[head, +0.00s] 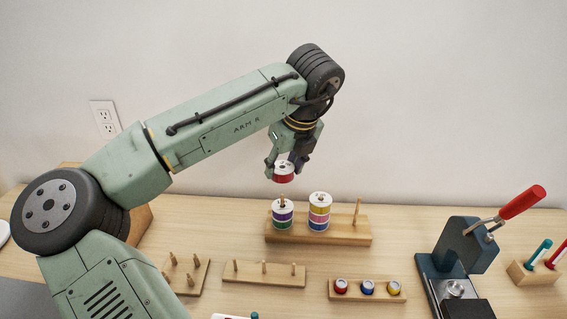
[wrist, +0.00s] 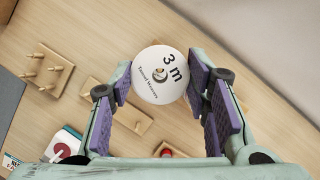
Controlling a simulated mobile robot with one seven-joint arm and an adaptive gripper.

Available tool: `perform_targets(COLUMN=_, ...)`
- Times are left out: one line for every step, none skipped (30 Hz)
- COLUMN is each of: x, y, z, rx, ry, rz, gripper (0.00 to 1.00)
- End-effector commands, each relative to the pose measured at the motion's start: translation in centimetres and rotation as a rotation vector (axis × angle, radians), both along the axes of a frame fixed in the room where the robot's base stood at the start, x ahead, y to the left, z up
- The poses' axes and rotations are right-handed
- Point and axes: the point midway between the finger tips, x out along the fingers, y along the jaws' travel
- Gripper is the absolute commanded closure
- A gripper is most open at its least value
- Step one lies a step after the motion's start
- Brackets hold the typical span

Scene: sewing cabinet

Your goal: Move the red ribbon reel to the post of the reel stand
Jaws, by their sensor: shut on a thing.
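The red ribbon reel (head: 284,176) has a white top and is held between the fingers of my gripper (head: 286,165). In the wrist view its white face (wrist: 160,90), marked "3 m", sits between the purple finger pads. The wooden reel stand (head: 342,238) has three post positions. The left post carries a short stack of purple and green reels (head: 283,217), with its tip showing. The right post (head: 357,211) is bare. In the head view, the red reel hangs above the left stack, apart from it.
In front of the stand are a pegged block (head: 186,275), a long pegged rail (head: 263,274) and a rack of small coloured spools (head: 367,290). A dark press with a red handle (head: 463,245) stands to the right, beside a holder (head: 535,272) with red and teal tools.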

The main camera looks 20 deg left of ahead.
Motion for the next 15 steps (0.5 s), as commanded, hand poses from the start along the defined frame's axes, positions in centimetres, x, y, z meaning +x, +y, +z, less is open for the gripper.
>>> perform_targets(x=0.0, y=0.1, z=-1.3, rx=0.002, ry=-0.001, rz=0.001, gripper=0.78)
perform_targets(x=0.0, y=0.1, z=-1.7, rx=0.003, ry=-0.001, rz=0.002, gripper=0.78)
perform_targets(x=0.0, y=0.1, z=-2.3, rx=0.002, ry=0.000, rz=0.002, gripper=0.78)
perform_targets(x=0.0, y=0.1, z=-2.7, rx=0.002, ry=0.000, rz=0.002, gripper=0.78)
perform_targets(x=0.0, y=0.1, z=-3.2, rx=0.002, ry=-0.001, rz=0.001, gripper=0.78)
perform_targets(x=0.0, y=0.0, z=-3.8, rx=0.002, ry=-0.001, rz=0.001, gripper=0.78)
perform_targets(x=0.0, y=0.0, z=-2.8, rx=0.001, ry=-0.002, rz=0.001, gripper=0.78)
perform_targets(x=0.0, y=0.0, z=-2.7, rx=0.001, ry=-0.001, rz=0.001, gripper=0.78)
perform_targets(x=0.0, y=0.0, z=-2.7, rx=0.000, ry=-0.002, rz=0.001, gripper=0.78)
perform_targets(x=0.0, y=0.0, z=-2.7, rx=0.000, ry=-0.002, rz=0.001, gripper=0.78)
perform_targets(x=0.0, y=0.0, z=-2.7, rx=-0.001, ry=-0.001, rz=0.001, gripper=0.78)
perform_targets(x=0.0, y=0.0, z=-2.8, rx=-0.001, ry=-0.001, rz=0.001, gripper=0.78)
perform_targets(x=0.0, y=0.0, z=-2.9, rx=-0.001, ry=-0.001, rz=0.001, gripper=0.78)
perform_targets(x=0.0, y=0.0, z=-3.0, rx=-0.001, ry=-0.001, rz=0.001, gripper=0.78)
perform_targets(x=0.0, y=0.0, z=-3.1, rx=-0.001, ry=-0.001, rz=0.001, gripper=0.78)
